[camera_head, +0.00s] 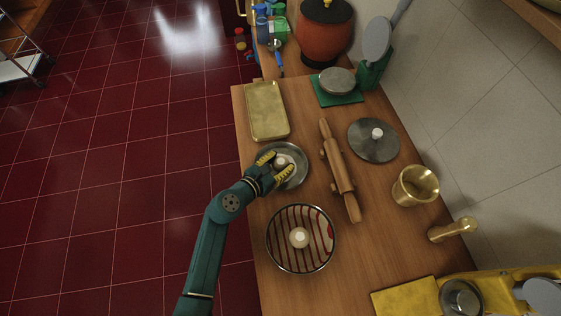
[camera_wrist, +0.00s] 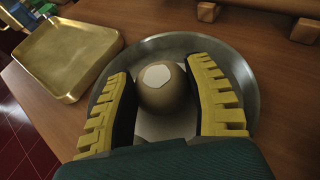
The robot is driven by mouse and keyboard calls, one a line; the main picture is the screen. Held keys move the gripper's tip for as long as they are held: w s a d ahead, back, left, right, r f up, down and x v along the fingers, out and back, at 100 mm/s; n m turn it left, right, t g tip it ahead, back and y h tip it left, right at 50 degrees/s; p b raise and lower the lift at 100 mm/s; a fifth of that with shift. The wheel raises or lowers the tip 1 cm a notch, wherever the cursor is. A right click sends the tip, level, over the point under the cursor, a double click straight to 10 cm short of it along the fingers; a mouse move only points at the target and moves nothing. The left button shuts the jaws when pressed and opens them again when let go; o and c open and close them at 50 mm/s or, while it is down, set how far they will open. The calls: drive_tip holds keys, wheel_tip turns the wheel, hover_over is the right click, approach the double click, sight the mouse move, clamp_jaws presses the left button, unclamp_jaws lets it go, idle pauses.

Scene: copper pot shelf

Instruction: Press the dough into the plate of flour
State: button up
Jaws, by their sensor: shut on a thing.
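The dough is a small tan ball (camera_wrist: 163,90) with a white patch on top, in the wrist view. It is between the two yellow ridged fingers of my gripper (camera_wrist: 162,98), which are shut on it. The round grey metal plate (camera_wrist: 240,72) lies under the fingers. Pale flour (camera_wrist: 165,126) shows in it just in front of the ball. In the head view my gripper (camera_head: 275,167) is over the plate (camera_head: 299,157), with the dough (camera_head: 281,161) between its fingers. I cannot tell whether the dough touches the flour.
A brass tray (camera_head: 267,110) lies beyond the plate. A rolling pin (camera_head: 338,170) lies to its right, and a striped round dish (camera_head: 275,240) with a pale round ball or knob is nearer. A grey lid (camera_head: 360,145) and a brass mortar (camera_head: 415,187) stand farther right.

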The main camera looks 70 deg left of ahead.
sight(281, 162)
drive_tip(key=shift+r+p, duration=4)
drive_tip(key=shift+p, duration=0.6)
drive_tip(key=shift+f, duration=0.1)
